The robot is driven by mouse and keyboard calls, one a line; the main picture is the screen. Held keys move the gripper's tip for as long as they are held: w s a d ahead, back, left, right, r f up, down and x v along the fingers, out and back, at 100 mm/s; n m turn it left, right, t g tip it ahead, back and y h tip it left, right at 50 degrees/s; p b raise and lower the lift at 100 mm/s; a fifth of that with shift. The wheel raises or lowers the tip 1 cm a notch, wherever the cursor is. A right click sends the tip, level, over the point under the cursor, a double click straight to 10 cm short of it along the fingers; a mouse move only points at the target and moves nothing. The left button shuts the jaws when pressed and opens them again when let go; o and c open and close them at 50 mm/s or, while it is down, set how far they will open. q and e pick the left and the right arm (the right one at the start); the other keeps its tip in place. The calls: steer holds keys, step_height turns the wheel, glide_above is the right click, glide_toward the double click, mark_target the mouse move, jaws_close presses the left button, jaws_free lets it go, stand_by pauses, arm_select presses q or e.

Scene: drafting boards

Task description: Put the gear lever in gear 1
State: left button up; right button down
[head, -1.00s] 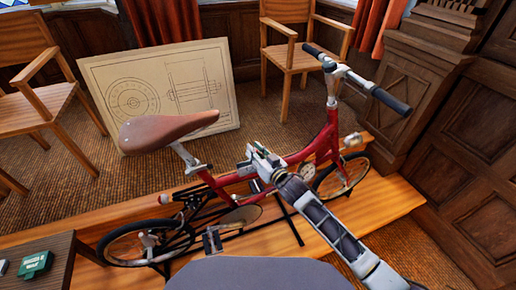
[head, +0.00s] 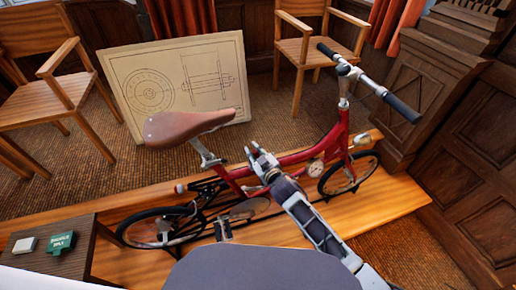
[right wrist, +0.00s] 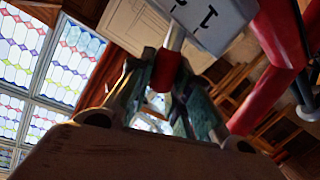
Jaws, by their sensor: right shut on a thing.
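The red bicycle (head: 290,160) stands upright on a wooden platform, with its brown saddle left and handlebar right. My right gripper (head: 260,158) is at the bicycle's frame, between saddle and handlebar. It hides the gear lever in the head view. In the right wrist view, my right gripper (right wrist: 165,76) is shut on the lever's red knob (right wrist: 165,72). A pale metal stem (right wrist: 175,38) joins the knob to a light grey plate (right wrist: 208,18) with dark slot-like marks. I cannot read which gear the lever is in. My left gripper is out of view.
A dark table (head: 88,238) at lower left holds a green box (head: 62,242) and a small white block (head: 25,245). A drawing board (head: 180,85) leans behind the bicycle. Wooden chairs stand behind, and a dark wood panelled wall (head: 470,180) is at right.

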steer(key=shift+s+a+f+n, duration=0.25)
steer(key=shift+a+f+n, duration=0.05)
steer(key=shift+a+n, duration=0.3)
steer(key=c, duration=1.3)
jaws_free()
steer(key=v, duration=1.2)
steer(key=shift+r, duration=0.1)
